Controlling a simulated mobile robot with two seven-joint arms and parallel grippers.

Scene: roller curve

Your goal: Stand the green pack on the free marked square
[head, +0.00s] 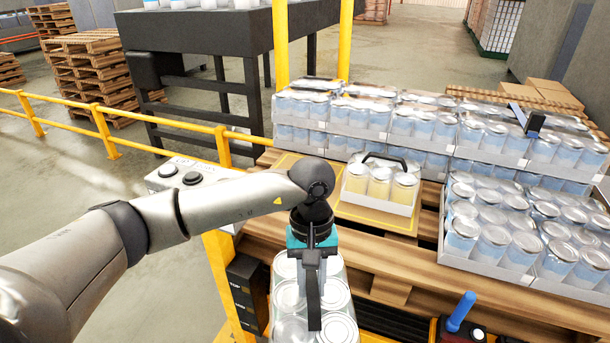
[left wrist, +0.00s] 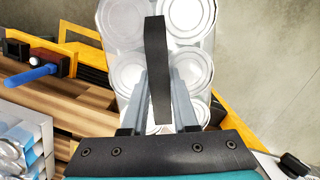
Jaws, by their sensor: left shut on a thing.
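My left gripper (head: 312,262) is shut on the dark strap handle of a wrapped pack of several silver-lidded cans (head: 287,298). The pack hangs upright at the near edge of the pallet deck. Its lids and strap also show in the left wrist view (left wrist: 127,72); I see no green on it from above. A white carton of pale yellow cans with a black handle (head: 378,208) stands on one yellow-marked square (head: 372,222). A second yellow-marked patch (head: 288,161) shows to its left, bare where visible and partly hidden by my arm. My right gripper is out of view.
Trays of blue-white cans (head: 490,225) fill the pallet's back and right. A yellow post and rail (head: 222,148) and a grey button box (head: 185,175) border the left. A blue-handled tool (head: 460,312) stands front right. Bare wooden slats (head: 385,262) lie in front.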

